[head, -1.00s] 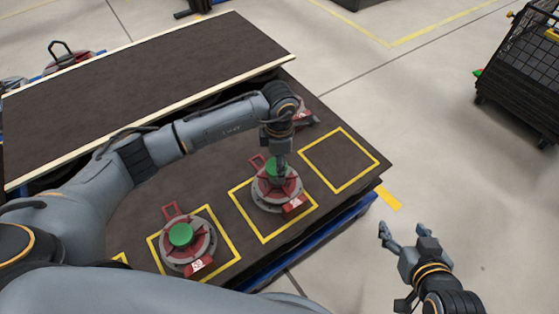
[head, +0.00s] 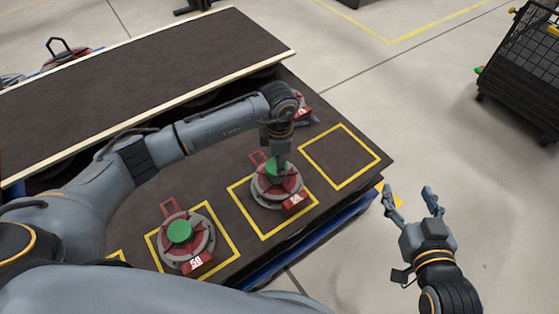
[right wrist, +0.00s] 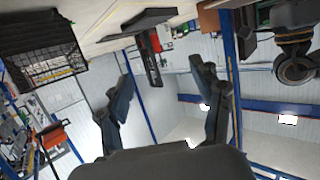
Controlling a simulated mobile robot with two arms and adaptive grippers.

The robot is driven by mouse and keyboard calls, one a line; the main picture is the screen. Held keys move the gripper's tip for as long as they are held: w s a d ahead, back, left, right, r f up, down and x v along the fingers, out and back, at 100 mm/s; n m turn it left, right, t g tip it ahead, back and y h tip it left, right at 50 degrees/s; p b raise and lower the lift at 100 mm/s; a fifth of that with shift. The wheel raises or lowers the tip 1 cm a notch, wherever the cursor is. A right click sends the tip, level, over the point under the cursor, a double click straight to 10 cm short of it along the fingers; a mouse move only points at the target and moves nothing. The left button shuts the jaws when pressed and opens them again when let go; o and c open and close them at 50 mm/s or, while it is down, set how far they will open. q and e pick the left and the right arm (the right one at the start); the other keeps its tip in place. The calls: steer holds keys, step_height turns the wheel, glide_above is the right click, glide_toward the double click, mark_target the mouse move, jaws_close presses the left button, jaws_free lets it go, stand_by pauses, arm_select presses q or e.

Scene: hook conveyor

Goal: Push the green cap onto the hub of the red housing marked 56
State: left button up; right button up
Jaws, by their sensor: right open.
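My left gripper (head: 281,168) points down over a red housing (head: 285,187) on a grey round base. A green cap (head: 270,169) shows at the middle of this housing, right against the fingers. I cannot tell whether the fingers grip it, press it or only touch it, nor how fully it sits on the hub. The number on this housing's red tag (head: 295,202) is too small to read. My right gripper (head: 410,194) is open and empty, off the table's right edge. Its two spread fingers also show in the right wrist view (right wrist: 168,95).
A second red housing (head: 200,243) with a green cap (head: 179,232) stands in the front yellow square; its tag looks like 50. An empty yellow square (head: 340,158) lies to the right. A third housing is partly hidden behind my left arm. A black mesh cart (head: 520,80) stands far right.

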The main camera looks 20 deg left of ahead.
arm_select(q)
steer(key=shift+f+b, duration=0.5)
steer(key=shift+f, duration=0.3)
steer(key=shift+f+b, duration=0.4)
steer(key=shift+f, duration=0.15)
arm_select(e)
step_height(320, 180, up, 8)
steer(key=w+a+t+y, duration=0.1)
steer(key=t, duration=0.4)
steer(key=shift+w+a+r+y, duration=0.15)
steer(key=shift+a+y, duration=0.15)
steer(key=shift+y, duration=0.1)
arm_select(q)
steer(key=o, duration=0.9)
